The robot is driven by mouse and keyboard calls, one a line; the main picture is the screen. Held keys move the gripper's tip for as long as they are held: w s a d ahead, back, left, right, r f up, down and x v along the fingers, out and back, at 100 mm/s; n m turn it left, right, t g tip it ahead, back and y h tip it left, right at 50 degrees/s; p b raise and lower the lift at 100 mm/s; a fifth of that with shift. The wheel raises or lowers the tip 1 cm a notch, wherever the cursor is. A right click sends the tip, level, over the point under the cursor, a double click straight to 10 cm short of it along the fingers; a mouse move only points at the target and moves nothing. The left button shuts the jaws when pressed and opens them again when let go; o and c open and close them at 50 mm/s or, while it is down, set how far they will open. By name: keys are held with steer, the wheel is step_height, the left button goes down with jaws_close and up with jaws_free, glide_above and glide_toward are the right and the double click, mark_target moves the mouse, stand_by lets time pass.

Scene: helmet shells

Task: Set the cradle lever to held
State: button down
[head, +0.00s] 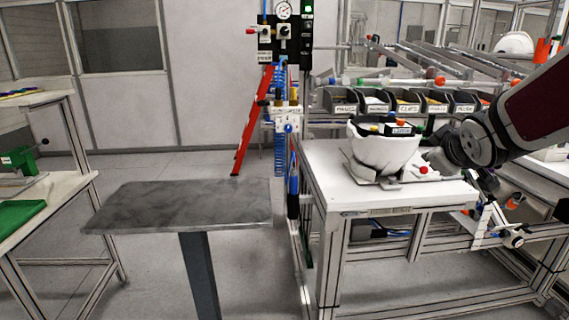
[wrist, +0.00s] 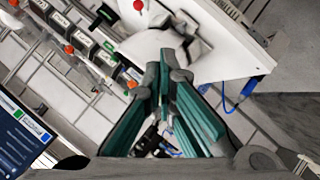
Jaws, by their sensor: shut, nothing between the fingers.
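A red ball on a thin stem (wrist: 138,5) shows at the top of the wrist view. My gripper (wrist: 167,62) is shut and empty, its green-padded fingers together in front of a white shape. In the head view my arm comes in from the right, close to the shell. Its fingertips are hard to make out there.
Labelled bins (head: 405,101) line the back of the white workbench (head: 330,180), below sloping rails. A panel with a gauge and blue coiled hose stands left of it. A grey-topped table (head: 180,203) stands at front left. A red ladder (head: 254,120) leans behind.

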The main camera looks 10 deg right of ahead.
steer(key=w+d+f+n+t+y+b, duration=0.3)
steer(key=w+d+f+n+t+b, duration=0.2)
steer(key=w+d+f, duration=0.6)
steer(key=shift+w+d+f+n+t+b, duration=0.3)
steer(key=shift+w+d+n+b, duration=0.45)
steer(key=shift+n, duration=0.25)
steer(key=w, duration=0.6)
steer(key=w+f+b, duration=0.1)
steer(key=w, duration=0.2)
steer(key=shift+w+d, duration=0.3)
steer(key=shift+w, duration=0.1)
